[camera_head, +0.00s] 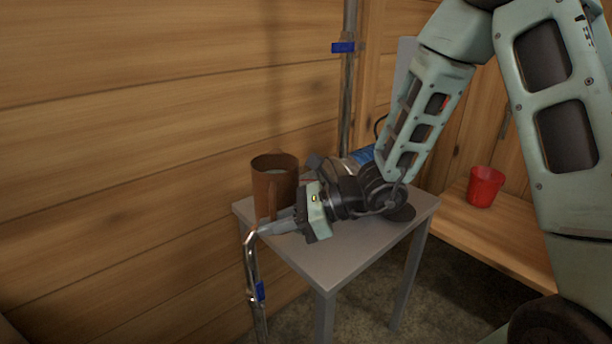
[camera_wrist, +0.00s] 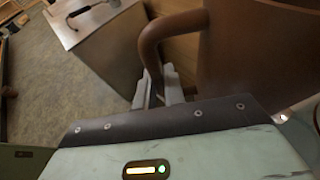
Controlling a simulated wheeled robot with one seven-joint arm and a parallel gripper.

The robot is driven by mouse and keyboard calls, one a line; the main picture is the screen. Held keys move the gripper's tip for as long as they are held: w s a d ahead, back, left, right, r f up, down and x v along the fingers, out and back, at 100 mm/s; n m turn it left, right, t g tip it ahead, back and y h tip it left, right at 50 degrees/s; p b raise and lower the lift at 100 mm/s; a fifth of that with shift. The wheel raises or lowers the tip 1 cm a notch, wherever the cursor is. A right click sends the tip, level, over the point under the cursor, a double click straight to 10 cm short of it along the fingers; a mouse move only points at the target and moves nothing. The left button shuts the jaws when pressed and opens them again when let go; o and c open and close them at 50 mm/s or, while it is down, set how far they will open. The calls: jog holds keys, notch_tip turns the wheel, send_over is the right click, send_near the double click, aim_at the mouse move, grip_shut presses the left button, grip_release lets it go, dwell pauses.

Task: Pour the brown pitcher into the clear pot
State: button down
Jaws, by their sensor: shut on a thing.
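The brown pitcher (camera_head: 275,180) is upright at the left corner of the small grey table. Whether it rests on the top or hangs just above it I cannot tell. My gripper (camera_head: 270,228) is shut on its handle, low down. In the wrist view the pitcher (camera_wrist: 258,50) fills the upper right, and its curved handle (camera_wrist: 160,40) runs down between the fingers of my gripper (camera_wrist: 160,92). A greyish, partly see-through vessel with a blue patch (camera_head: 362,156) shows behind my wrist and may be the clear pot; most of it is hidden.
A wooden wall (camera_head: 130,130) rises behind. A red cup (camera_head: 486,187) sits on a wooden bench (camera_head: 500,232) at right.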

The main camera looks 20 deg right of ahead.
aim_at(286, 179)
jog(key=shift+w+r, duration=0.1)
jog(key=shift+r, duration=0.1)
jog(key=shift+w+d+r+m+y+p, duration=0.15)
jog(key=shift+r+m+y+p, duration=0.35)
jog(key=shift+p, duration=0.6)
jog(key=shift+w+d+r+m+g+y+p, duration=0.15)
jog(key=shift+w+d+r+m+y+p, duration=0.15)
jog(key=shift+r+m+y+p, duration=0.25)
jog(key=shift+w+d+r+m+g+y+p, duration=0.15)
jog(key=shift+w+d+r+m+y+p, duration=0.05)
jog(key=shift+d+r+m+y+p, duration=0.3)
jog(key=shift+r+y, duration=0.3)
jog(key=shift+y, duration=0.05)
jog(key=shift+w+d+r+m+y, duration=0.35)
jog(key=shift+w+d+m+y, duration=0.2)
jog(key=shift+m, duration=0.1)
jog(key=shift+w+d+r+m+y+p, duration=0.2)
jog(key=shift+r+m+y, duration=0.15)
jog(key=shift+r, duration=0.25)
jog(key=shift+w+d+r+m+y+p, duration=0.1)
jog(key=shift+d+r+m+y+p, duration=0.15)
jog(key=shift+r, duration=0.3)
jog(key=shift+w+d+r+m+y+b, duration=0.15)
jog(key=shift+r+m+y+b, duration=0.15)
jog(key=shift+m+y+b, duration=0.3)
dwell(0.4)
